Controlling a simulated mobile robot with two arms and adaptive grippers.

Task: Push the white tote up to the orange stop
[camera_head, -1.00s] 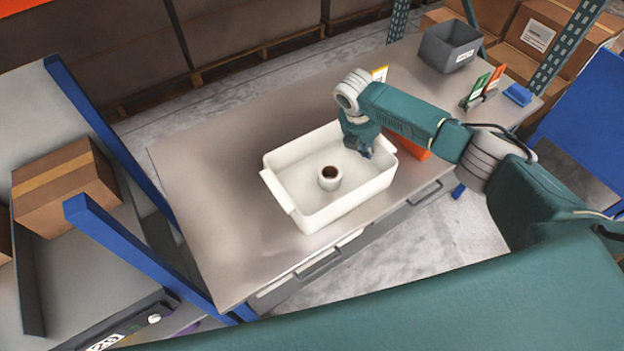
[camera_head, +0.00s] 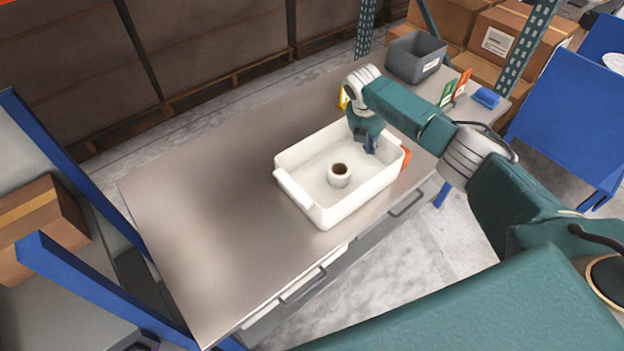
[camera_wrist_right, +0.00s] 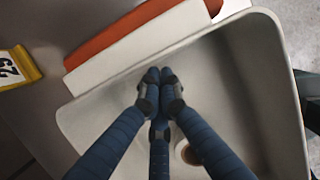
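The white tote (camera_head: 322,217) stands upright on the grey table, with a roll (camera_head: 339,176) inside it. My right gripper (camera_head: 370,148) reaches down into the tote at its right end. In the right wrist view its fingertips (camera_wrist_right: 160,76) are together and empty, close to the inside of the end wall; contact is not clear. The orange stop (camera_head: 406,156) is mostly hidden behind the tote and arm. In the right wrist view the stop (camera_wrist_right: 110,38) lies alongside the tote's end handle, with little or no visible gap. My left gripper is out of view.
The table (camera_head: 210,190) is clear left of the tote. A yellow number marker (camera_wrist_right: 17,68) stands near the stop. A grey bin (camera_head: 416,58), green and orange cards (camera_head: 455,88) and a blue object (camera_head: 486,98) are at the far right end.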

